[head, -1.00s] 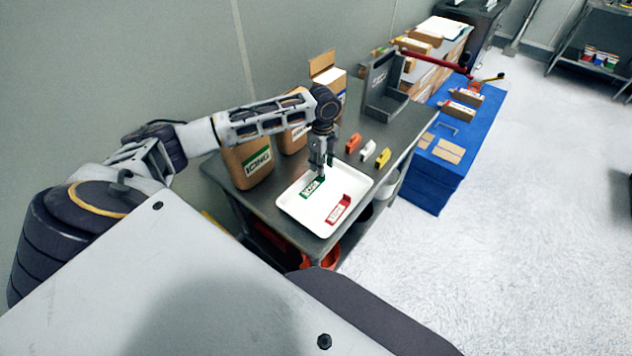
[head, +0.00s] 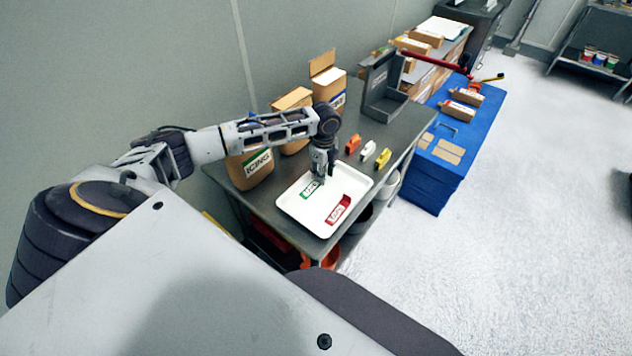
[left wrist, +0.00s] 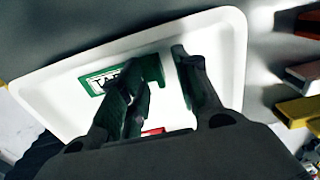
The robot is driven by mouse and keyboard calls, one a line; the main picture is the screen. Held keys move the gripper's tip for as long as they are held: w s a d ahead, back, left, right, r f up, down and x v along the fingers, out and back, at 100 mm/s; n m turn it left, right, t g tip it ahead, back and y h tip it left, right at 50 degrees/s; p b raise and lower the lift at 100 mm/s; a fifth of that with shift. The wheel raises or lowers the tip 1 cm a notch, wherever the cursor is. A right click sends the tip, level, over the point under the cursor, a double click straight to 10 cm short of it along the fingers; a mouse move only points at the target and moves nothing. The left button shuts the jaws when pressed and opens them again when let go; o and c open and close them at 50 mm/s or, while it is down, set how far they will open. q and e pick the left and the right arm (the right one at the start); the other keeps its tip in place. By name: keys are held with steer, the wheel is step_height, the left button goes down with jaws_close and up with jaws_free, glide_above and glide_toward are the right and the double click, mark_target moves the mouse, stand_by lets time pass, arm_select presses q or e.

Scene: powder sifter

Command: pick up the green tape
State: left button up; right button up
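The green tape (head: 309,190) is a flat green piece with a white label, lying on the white tray (head: 292,209). It also shows in the left wrist view (left wrist: 98,83), partly hidden by a finger. My left gripper (head: 321,177) points down over the tray, just at the tape's far right end. In the left wrist view its two dark fingers (left wrist: 160,88) are apart, with one end of the green tape showing between them and nothing gripped. I cannot tell whether a finger touches the tape. My right gripper is not in view.
A red tape (head: 339,210) lies on the same tray. Orange, white and yellow small blocks (head: 368,150) stand on the grey table right of the tray. An icing bag (head: 250,170) and boxes stand behind, and a grey holder (head: 385,95) stands farther back.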

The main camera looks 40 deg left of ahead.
arm_select(q)
steer(key=shift+f, duration=0.25)
steer(key=shift+c, duration=0.5)
jaws_close()
